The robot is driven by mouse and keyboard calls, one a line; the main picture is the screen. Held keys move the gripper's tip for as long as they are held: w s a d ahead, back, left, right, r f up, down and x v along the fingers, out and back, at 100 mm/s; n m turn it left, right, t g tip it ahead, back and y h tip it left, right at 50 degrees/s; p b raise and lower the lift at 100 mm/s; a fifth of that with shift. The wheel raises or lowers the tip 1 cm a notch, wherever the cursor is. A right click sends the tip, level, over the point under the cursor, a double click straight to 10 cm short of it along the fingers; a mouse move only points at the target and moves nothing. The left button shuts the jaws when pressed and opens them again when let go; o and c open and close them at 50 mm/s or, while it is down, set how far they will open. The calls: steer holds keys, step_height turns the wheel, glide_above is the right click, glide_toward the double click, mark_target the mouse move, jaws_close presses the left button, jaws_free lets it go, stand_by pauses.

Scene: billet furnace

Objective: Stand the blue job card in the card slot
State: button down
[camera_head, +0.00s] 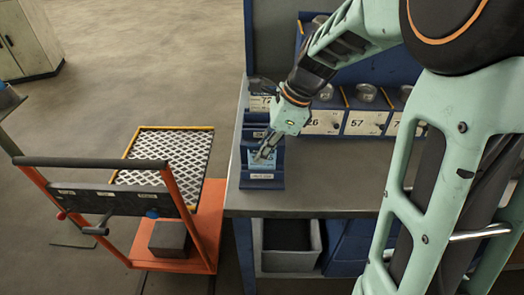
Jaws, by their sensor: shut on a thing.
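The blue job card (255,160) is a small light-blue piece at the front left of the workbench. My gripper (265,155) is shut on it from above, and the fingers hide part of it. The card is at the dark blue card slot holder (263,182), which has a white label on its front. I cannot tell whether the card's lower edge is inside the slot or just above or behind its front lip.
The grey workbench top (320,188) is clear to the right of the holder. Numbered bins (365,122) stand along its back. An orange cart (205,225) with a mesh top stands left of the bench. A grey bin (290,258) sits below.

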steer(key=c, duration=2)
jaws_free()
steer(key=shift+c, duration=0.2)
